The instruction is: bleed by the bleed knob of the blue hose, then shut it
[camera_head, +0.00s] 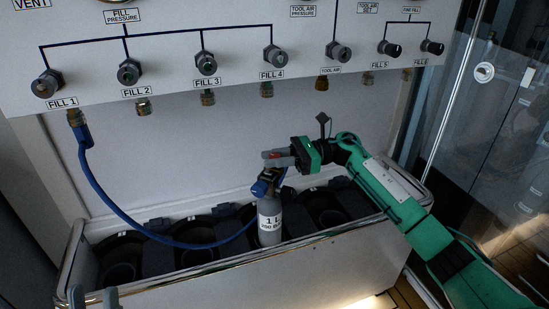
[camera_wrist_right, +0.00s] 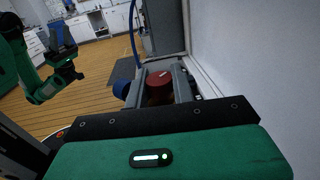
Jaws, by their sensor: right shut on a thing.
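The blue hose (camera_head: 107,199) runs from the outlet under FILL 1 down to a blue fitting (camera_head: 263,187) on top of a grey cylinder (camera_head: 270,222). My right gripper (camera_head: 278,155) is at the top of this fitting, coming from the right. In the right wrist view its fingers (camera_wrist_right: 170,86) are shut on a red knob (camera_wrist_right: 160,84) with a white mark. A round blue part (camera_wrist_right: 122,90) sits just left of the fingers there. My left gripper (camera_head: 94,297) shows only its grey fingertips, apart and empty, at the lower left edge, away from the hose.
The cylinder stands in a metal-rimmed trough (camera_head: 180,272) with several dark round holders. The panel (camera_head: 165,165) rises behind it, with the FILL 1 knob (camera_head: 47,84) and other knobs in a row. A glass door (camera_head: 492,120) is at the right.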

